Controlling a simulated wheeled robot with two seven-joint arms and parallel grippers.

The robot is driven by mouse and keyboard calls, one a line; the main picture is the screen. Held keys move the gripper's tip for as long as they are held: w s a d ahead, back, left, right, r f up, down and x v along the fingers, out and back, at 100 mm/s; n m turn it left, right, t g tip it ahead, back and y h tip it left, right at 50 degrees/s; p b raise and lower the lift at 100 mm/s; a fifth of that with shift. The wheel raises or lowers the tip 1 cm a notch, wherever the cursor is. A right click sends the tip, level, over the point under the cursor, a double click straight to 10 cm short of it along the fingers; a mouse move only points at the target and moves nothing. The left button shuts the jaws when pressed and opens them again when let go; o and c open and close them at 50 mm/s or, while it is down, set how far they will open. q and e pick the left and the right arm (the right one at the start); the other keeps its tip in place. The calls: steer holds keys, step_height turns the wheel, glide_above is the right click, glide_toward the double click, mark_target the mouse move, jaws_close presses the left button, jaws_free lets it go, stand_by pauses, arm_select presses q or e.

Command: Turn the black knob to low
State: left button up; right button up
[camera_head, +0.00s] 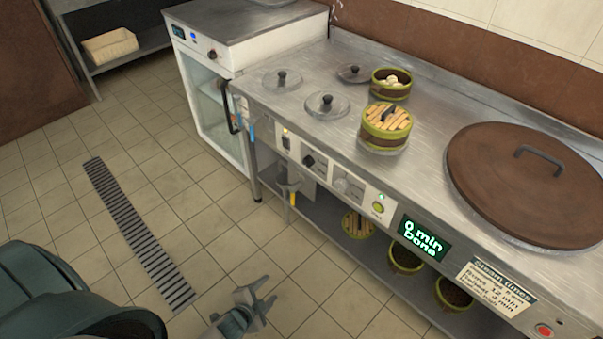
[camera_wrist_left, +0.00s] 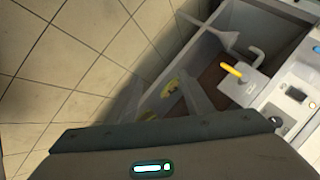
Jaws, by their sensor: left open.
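The black knob (camera_head: 308,160) sits on a pale plate on the front panel of the steel counter, left of a paler knob (camera_head: 342,185). My left gripper (camera_head: 257,292) is open and empty. It is low in front of the counter, over the tiled floor and well apart from the knob. My right gripper is not in view.
A yellow-handled valve (camera_wrist_left: 232,69) sticks out below the panel. A green display (camera_head: 424,240) reads "0 min Done". A large brown lid (camera_head: 500,190) and bamboo steamers (camera_head: 385,127) are on the counter. A glass-door cabinet (camera_head: 215,110) stands left. The floor before the counter is clear.

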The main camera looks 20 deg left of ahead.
mark_target(306, 164)
arm_select(q)
steer(key=w+a+r+m+t+h+b, duration=0.2)
steer(key=w+r+m, duration=0.6)
steer(key=r+m, duration=0.4)
steer(key=w+a+r+m+t+h+b, duration=0.3)
steer(key=w+a+r+m+t+b, duration=0.2)
steer(key=w+r+m, duration=0.3)
step_height(306, 164, up, 5)
steer(key=a+m+b, duration=0.1)
steer(key=m, duration=0.5)
steer(key=shift+a+f+m, duration=0.15)
steer(key=shift+f+m, duration=0.05)
steer(key=shift+m, duration=0.2)
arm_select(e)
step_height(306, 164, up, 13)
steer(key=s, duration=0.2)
arm_select(q)
steer(key=shift+w, duration=0.2)
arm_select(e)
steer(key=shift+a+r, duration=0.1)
arm_select(q)
steer(key=x, duration=1.6)
steer(key=shift+p, duration=0.3)
steer(key=shift+w+d, duration=0.4)
steer(key=shift+w, duration=0.15)
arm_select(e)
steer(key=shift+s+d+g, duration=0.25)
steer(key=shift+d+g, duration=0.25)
